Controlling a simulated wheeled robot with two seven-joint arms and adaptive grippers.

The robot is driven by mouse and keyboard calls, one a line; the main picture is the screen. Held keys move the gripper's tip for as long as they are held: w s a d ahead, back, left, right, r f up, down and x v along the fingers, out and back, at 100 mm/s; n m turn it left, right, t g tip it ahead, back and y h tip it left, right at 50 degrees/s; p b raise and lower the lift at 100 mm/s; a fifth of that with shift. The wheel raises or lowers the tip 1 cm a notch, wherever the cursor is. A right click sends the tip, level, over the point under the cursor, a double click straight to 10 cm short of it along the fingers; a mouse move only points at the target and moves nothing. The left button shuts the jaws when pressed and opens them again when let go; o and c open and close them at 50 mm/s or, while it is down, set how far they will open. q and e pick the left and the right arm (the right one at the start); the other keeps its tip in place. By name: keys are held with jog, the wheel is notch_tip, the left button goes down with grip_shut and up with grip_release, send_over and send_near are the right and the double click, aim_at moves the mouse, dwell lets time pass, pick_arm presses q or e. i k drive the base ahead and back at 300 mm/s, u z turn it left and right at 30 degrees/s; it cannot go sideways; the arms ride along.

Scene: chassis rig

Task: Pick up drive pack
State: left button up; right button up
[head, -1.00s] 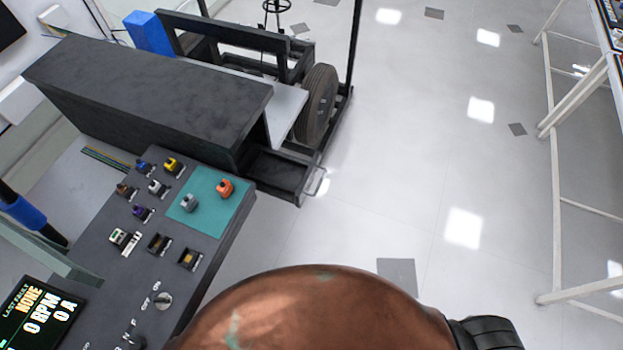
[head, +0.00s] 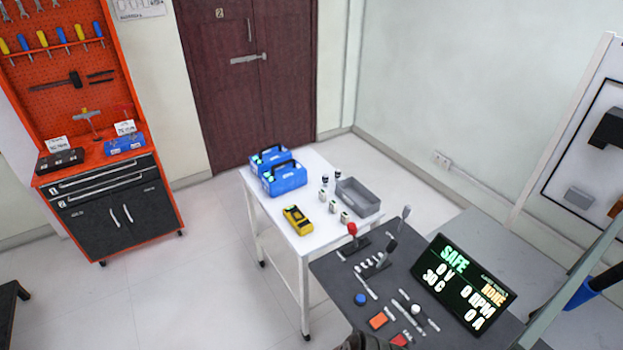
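Two blue packs with dark carry handles stand side by side at the far left end of a white table. The nearer one (head: 285,180) and the farther one (head: 266,160) look alike, and I cannot tell which is the drive pack. Both rest upright on the table top, with nothing touching their handles. Neither of my grippers shows in the head view.
The white table (head: 312,233) also holds a yellow meter (head: 297,220), a grey bin (head: 358,197) and several small cylinders. A dark console (head: 340,290) with levers and a display (head: 463,284) stands nearer. An orange tool cabinet (head: 107,165) is left; floor between is clear.

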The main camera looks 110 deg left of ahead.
aim_at(284, 177)
jog(key=u, duration=3.85)
